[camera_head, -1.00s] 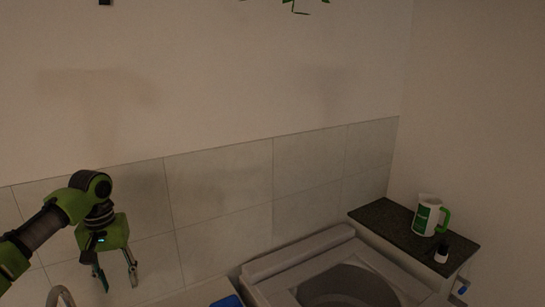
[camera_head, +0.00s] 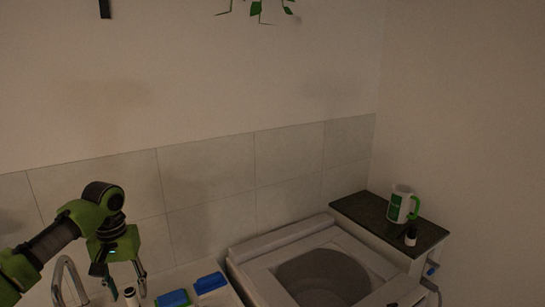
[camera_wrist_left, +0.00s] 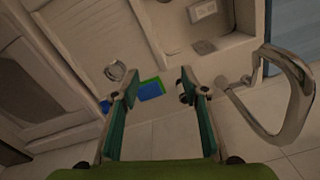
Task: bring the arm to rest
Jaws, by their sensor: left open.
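My left gripper (camera_head: 124,278) is at the lower left of the head view, with its arm coming in from the left and its fingers pointing down. Its two fingers are apart and hold nothing. In the left wrist view the open left gripper (camera_wrist_left: 158,92) shows a clear gap between its green finger pads. A small white bottle with a dark top (camera_head: 131,297) stands at the bottom edge of the head view, close to the fingertips. My right gripper is not in view.
A curved metal tap (camera_head: 66,268) stands beside the left gripper; it also shows in the left wrist view (camera_wrist_left: 296,100). Blue and green items (camera_head: 210,283) lie to the right.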

